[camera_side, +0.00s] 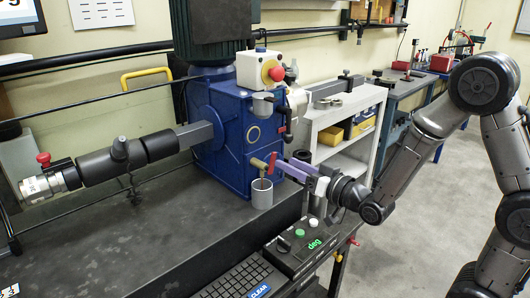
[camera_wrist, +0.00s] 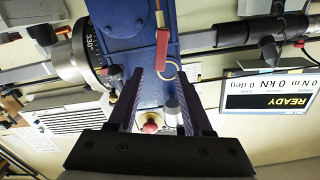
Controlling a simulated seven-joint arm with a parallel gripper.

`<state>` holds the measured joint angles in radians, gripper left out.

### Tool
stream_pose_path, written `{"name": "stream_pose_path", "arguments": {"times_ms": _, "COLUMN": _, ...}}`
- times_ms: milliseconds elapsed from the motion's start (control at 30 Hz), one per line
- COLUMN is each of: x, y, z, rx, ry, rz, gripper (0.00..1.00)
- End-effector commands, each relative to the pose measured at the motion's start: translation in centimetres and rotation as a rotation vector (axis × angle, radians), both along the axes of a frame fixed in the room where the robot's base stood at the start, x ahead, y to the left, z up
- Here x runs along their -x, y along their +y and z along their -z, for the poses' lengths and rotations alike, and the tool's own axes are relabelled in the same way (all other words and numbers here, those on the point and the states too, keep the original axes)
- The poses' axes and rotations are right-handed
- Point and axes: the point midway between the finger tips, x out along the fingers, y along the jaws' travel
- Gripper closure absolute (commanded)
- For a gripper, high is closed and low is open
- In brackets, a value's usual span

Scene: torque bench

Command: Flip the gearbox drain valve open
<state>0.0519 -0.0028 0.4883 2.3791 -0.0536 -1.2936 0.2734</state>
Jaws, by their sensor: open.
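The drain valve's red lever (camera_side: 273,163) is low on the front of the blue gearbox (camera_side: 226,128), by a brass fitting above a grey cup (camera_side: 262,194). In the side view it stands steeply upright. My gripper (camera_side: 280,167) is open, its purple fingers reaching in from the right with their tips close beside the lever. In the wrist view the lever (camera_wrist: 162,48) lies just past the tips of my gripper (camera_wrist: 160,78), roughly in line with the gap. The fingers look empty; I cannot tell whether either touches the lever.
A control box (camera_side: 300,250) with buttons and a keyboard (camera_side: 235,281) lie at the bench front. Dark bench top (camera_side: 130,235) is free at the left.

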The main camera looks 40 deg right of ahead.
Motion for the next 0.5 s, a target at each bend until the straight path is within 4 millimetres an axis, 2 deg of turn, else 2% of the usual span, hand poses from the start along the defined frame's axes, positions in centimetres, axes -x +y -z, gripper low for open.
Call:
{"name": "stream_pose_path", "arguments": {"times_ms": 100, "x": -2.6, "y": 0.0, "z": 0.0, "rx": 0.000, "ry": -0.001, "rz": 0.000, "gripper": 0.50}}
{"name": "stream_pose_path", "arguments": {"times_ms": 300, "x": -6.3, "y": 0.0, "z": 0.0, "rx": 0.000, "ry": 0.000, "rz": 0.000, "gripper": 0.50}}
{"name": "stream_pose_path", "arguments": {"times_ms": 500, "x": -8.7, "y": 0.0, "z": 0.0, "rx": 0.000, "ry": -0.001, "rz": -0.001, "gripper": 0.50}}
